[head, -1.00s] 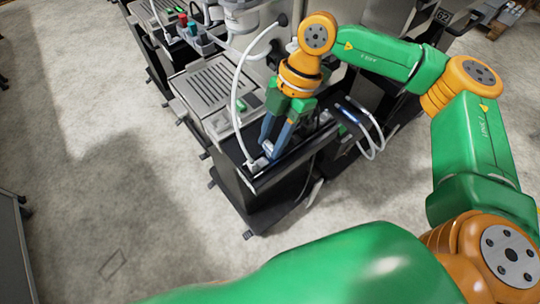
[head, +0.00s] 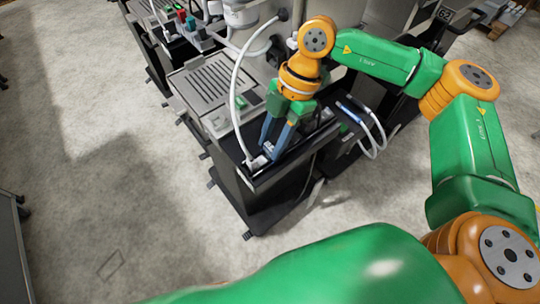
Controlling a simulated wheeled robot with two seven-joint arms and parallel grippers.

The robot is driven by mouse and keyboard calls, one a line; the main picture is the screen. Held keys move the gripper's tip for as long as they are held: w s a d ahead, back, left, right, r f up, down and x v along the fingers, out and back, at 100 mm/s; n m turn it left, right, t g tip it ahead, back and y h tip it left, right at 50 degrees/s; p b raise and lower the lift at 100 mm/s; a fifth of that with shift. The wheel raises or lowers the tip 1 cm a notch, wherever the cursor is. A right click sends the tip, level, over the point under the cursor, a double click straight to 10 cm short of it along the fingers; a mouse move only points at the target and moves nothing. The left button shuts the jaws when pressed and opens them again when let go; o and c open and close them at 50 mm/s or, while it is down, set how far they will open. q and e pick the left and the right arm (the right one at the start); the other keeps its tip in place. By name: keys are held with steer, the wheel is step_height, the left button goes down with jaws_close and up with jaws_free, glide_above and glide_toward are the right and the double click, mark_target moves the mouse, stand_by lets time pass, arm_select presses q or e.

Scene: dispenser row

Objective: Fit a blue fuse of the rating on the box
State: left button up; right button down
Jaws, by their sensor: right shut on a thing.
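My right gripper (head: 271,150) points down at the front part of a black dispenser counter (head: 238,158). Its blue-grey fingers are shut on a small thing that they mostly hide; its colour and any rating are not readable. A small white fitting (head: 256,163) lies on the counter close beside the fingertips, at the end of a white hose (head: 234,101). I cannot make out a blue fuse or a rating on a box in this view. My left gripper is not in view.
Blue-handled wands with white hoses (head: 373,133) hang to the right. Red, green and blue items (head: 188,20) stand on the farther machine.

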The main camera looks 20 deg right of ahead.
steer(key=shift+f, duration=0.1)
steer(key=shift+c, duration=1.2)
jaws_free()
step_height(320, 180, up, 7)
steer(key=p, duration=0.6)
steer(key=s+b+v, duration=0.1)
steer(key=v, duration=0.6)
steer(key=shift+w, duration=0.45)
